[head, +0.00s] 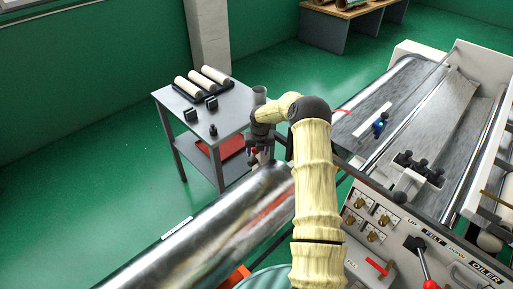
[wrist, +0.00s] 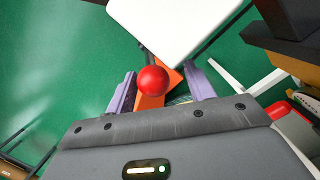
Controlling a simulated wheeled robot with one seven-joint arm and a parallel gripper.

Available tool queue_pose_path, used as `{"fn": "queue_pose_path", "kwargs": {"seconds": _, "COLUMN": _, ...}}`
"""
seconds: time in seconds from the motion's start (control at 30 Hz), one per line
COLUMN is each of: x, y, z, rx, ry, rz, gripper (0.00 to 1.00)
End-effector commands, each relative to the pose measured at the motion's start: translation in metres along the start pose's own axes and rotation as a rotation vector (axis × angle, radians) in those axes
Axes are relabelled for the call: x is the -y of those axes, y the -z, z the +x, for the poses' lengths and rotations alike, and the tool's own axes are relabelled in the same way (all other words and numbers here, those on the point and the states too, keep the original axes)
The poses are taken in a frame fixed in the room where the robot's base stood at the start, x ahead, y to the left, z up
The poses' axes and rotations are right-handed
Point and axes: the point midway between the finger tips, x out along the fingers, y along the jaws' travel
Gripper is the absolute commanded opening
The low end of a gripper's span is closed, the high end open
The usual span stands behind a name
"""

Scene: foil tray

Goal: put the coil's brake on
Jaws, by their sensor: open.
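The foil coil (head: 200,225) is a large shiny metal cylinder with a white label, lying across the lower left of the head view. My gripper (head: 260,153) is above its far end, with a bit of red showing by the fingers. In the wrist view a red ball knob (wrist: 153,81) sits between the two purple fingers of my gripper (wrist: 159,75), with an orange piece (wrist: 150,102) just behind it. The fingers are apart and open, and I see a gap on each side of the knob. Whether this knob is the brake's handle I cannot tell for sure.
A white panel (wrist: 175,22) is close beyond the knob in the wrist view. A grey table (head: 172,102) with white rolls stands behind my gripper. At right is the machine's control panel (head: 385,245) with a red-handled lever. Green floor (head: 90,150) is open at left.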

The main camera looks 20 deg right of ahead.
Motion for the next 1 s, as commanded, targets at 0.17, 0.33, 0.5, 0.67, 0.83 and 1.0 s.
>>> {"fn": "queue_pose_path", "kwargs": {"seconds": 0.17, "x": -0.001, "y": -0.001, "z": -0.011, "rx": 0.002, "ry": 0.0, "rz": -0.002, "gripper": 0.53}}
{"fn": "queue_pose_path", "kwargs": {"seconds": 0.33, "x": 0.001, "y": -0.001, "z": -0.037, "rx": 0.003, "ry": 0.0, "rz": 0.002, "gripper": 0.53}}
{"fn": "queue_pose_path", "kwargs": {"seconds": 0.5, "x": 0.002, "y": -0.001, "z": -0.071, "rx": 0.005, "ry": 0.001, "rz": 0.002, "gripper": 0.53}}
{"fn": "queue_pose_path", "kwargs": {"seconds": 0.67, "x": 0.003, "y": 0.0, "z": -0.103, "rx": 0.005, "ry": 0.001, "rz": 0.004, "gripper": 0.53}}
{"fn": "queue_pose_path", "kwargs": {"seconds": 0.83, "x": 0.004, "y": 0.0, "z": -0.137, "rx": 0.005, "ry": 0.001, "rz": 0.006, "gripper": 0.53}}
{"fn": "queue_pose_path", "kwargs": {"seconds": 1.0, "x": 0.004, "y": 0.0, "z": -0.163, "rx": 0.003, "ry": 0.0, "rz": 0.007, "gripper": 0.53}}
